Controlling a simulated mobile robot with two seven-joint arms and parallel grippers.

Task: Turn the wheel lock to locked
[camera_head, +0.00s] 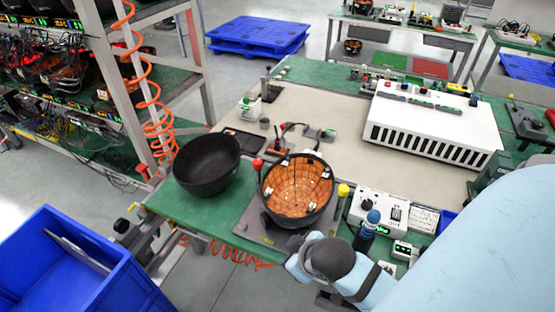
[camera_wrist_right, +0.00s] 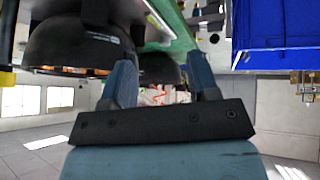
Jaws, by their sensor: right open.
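I cannot pick out the wheel lock for certain in either view, so its position cannot be read. My right gripper (camera_wrist_right: 161,82) is open in the right wrist view. Its two blue fingers stand apart, with nothing held between them. In the head view my right arm (camera_head: 455,245) comes in from the right, and its wrist (camera_head: 333,258) is at the bench's near edge; the fingertips cannot be made out there. My left gripper is not in view.
On the green-edged bench (camera_head: 222,211) are an empty black bowl (camera_head: 206,165), a copper-lined bowl (camera_head: 298,188) between red and yellow knobs, and a white slotted box (camera_head: 433,122). A blue bin (camera_head: 75,265) is lower left. A rack (camera_head: 181,98) with an orange coiled hose stands behind it.

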